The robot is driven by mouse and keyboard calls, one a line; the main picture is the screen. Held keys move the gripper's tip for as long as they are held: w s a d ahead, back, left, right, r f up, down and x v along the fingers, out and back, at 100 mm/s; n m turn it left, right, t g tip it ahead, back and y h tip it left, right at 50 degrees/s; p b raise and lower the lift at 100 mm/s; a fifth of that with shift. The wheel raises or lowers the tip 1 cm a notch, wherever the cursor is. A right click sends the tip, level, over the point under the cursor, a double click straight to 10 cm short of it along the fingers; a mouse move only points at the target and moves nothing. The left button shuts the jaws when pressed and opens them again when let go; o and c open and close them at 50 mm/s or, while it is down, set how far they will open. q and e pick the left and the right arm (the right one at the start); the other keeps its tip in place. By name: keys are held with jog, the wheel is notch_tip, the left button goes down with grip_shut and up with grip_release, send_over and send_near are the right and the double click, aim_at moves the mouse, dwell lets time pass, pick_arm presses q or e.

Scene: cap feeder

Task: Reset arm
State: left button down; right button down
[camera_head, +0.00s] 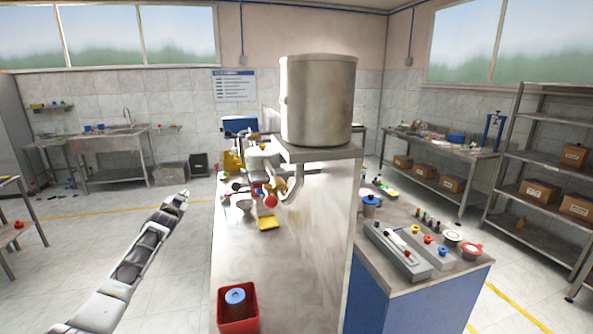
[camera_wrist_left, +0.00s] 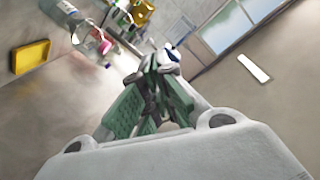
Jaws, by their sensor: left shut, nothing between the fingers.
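My left arm reaches in from the lower left in the head view, stretched out over the open floor left of the bench. My left gripper (camera_head: 182,196) is at its far end, clear of the bench and of every object. In the left wrist view my left gripper (camera_wrist_left: 160,62) shows its green-padded fingers shut, with nothing held between them. The large metal cap feeder drum (camera_head: 318,105) stands on a raised housing at the middle. My right arm and gripper are not in view.
A red bin (camera_head: 223,312) with a blue cap (camera_head: 235,295) in it stands at the bench's near end. A yellow tray (camera_head: 268,223) lies farther back, and shows in the wrist view (camera_wrist_left: 30,56). A side table (camera_head: 420,222) with several caps stands right.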

pick_arm(q)
jog(key=s+d+f+g, duration=0.2)
jog(key=s+f, duration=0.4)
jog(key=f, duration=0.8)
jog(key=s+d+f+n+g+h, duration=0.15)
jog(key=s+f, duration=0.45)
jog(key=f, duration=0.9)
jog(key=s+d+f+g, duration=0.25)
jog(key=s+f, duration=0.35)
jog(key=f, duration=0.8)
jog(key=s+d+f+g, duration=0.2)
jog(key=s+d+f, duration=0.1)
jog(key=s+f, duration=0.75)
jog(key=s+d+f+g, duration=0.2)
jog(key=s+d+f, duration=0.1)
jog(key=s+f, duration=0.75)
jog(key=s+d+f+g, duration=0.2)
jog(key=s+f, duration=0.2)
jog(key=s, duration=1.1)
jog(key=s+d+f+g+h, duration=0.1)
jog(key=s+f, duration=0.4)
jog(key=s, duration=1.1)
jog(key=s+d+f+g, duration=0.2)
jog(key=s+d+f, duration=0.2)
jog(key=s, duration=1.2)
jog(key=shift+f+g, duration=0.3)
jog(key=shift+g, duration=0.1)
